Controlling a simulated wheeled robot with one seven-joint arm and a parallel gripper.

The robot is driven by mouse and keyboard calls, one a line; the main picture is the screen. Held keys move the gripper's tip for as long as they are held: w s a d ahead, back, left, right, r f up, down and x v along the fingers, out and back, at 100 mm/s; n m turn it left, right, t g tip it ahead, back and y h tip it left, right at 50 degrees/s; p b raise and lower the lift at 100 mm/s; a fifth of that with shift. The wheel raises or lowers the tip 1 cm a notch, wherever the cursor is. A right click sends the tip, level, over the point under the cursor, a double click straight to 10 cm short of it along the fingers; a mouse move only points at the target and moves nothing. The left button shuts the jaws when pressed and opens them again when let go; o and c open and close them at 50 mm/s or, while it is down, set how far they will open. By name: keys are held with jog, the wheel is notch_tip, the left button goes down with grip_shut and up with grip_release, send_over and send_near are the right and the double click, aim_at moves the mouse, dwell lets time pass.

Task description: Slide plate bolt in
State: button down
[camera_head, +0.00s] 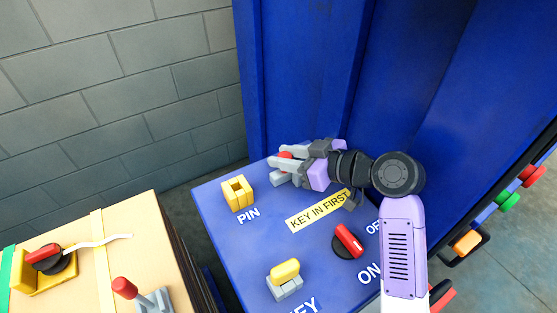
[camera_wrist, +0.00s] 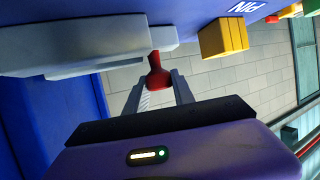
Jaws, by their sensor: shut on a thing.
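The plate bolt's red knob (camera_head: 285,155) shows at the far edge of the blue panel, partly hidden by my fingers. In the wrist view the red knob (camera_wrist: 157,72) stands between my fingertips, with a grey bolt body (camera_wrist: 85,52) beside it. My gripper (camera_head: 286,160) is shut on the red knob; it also shows in the wrist view (camera_wrist: 158,84). A yellow block with a slot (camera_head: 239,193) sits by the PIN label, apart from the grey body; it also shows in the wrist view (camera_wrist: 223,38). How far the bolt is slid cannot be told.
The blue panel (camera_head: 235,243) carries a KEY IN FIRST label (camera_head: 319,210), a red-handled rotary switch (camera_head: 347,242) and a yellow key piece (camera_head: 285,272) on a grey base. A tan box (camera_head: 85,218) with red-handled parts stands left. A tall blue wall (camera_head: 300,60) rises behind.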

jog(key=c, duration=1.1)
grip_release()
jog(key=shift+w+d, duration=0.2)
jog(key=shift+d, duration=0.15)
jog(key=shift+o, duration=0.2)
jog(key=shift+a, duration=0.1)
jog(key=shift+r, duration=0.25)
notch_tip(320, 180, up, 20)
jog(key=b, duration=0.2)
jog(key=shift+f+b, duration=0.2)
jog(key=shift+b, duration=0.15)
jog(key=shift+s, duration=0.15)
